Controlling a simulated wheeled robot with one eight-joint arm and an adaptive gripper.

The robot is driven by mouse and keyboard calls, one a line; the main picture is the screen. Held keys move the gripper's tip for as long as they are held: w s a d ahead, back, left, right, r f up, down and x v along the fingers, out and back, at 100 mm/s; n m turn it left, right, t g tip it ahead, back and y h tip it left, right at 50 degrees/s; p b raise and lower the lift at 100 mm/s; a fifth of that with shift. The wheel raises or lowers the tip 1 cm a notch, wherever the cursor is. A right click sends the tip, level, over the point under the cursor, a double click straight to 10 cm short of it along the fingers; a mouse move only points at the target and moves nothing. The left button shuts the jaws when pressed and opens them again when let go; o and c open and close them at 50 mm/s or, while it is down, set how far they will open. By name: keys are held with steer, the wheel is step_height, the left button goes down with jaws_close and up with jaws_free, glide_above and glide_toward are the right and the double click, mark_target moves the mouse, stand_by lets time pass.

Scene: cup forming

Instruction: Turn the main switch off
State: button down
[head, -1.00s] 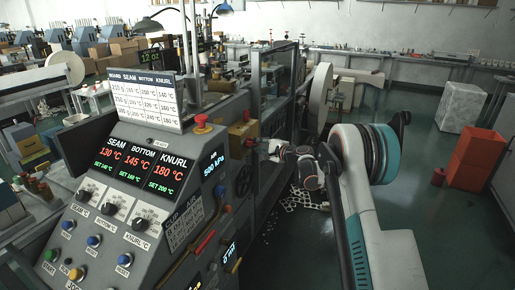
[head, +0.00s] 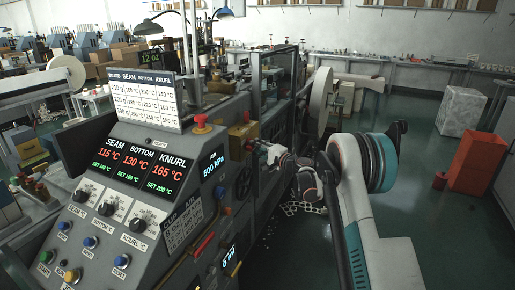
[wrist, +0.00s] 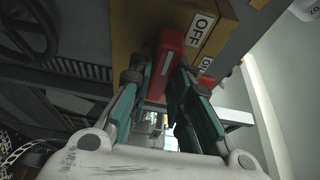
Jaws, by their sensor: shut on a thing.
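The main switch is a yellow box (head: 240,133) on the side of the grey control console, with a red handle (head: 249,144). In the wrist view the yellow box (wrist: 220,18) carries an OFF label (wrist: 202,30) and, below it, a partly hidden ON label (wrist: 206,64). The red handle (wrist: 170,48) lies beside the OFF label, between my two dark green fingers. My gripper (wrist: 160,80) is shut on the handle; the fingers hide its lower part. In the head view my gripper (head: 262,148) reaches the box from the right.
The console's display panel (head: 132,164) reads 115, 130 and 165 °C. A red mushroom button (head: 201,121) sits on top of the console, left of the box. Open floor (head: 420,215) lies right of my arm.

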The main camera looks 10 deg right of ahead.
steer(key=shift+r, duration=0.15)
steer(key=c, duration=1.5)
jaws_free()
steer(key=shift+w+a, duration=0.1)
steer(key=shift+w, duration=0.05)
steer(key=v, duration=1.2)
steer(key=shift+f, duration=0.2)
steer(key=shift+a+r, duration=0.1)
steer(key=shift+a, duration=0.05)
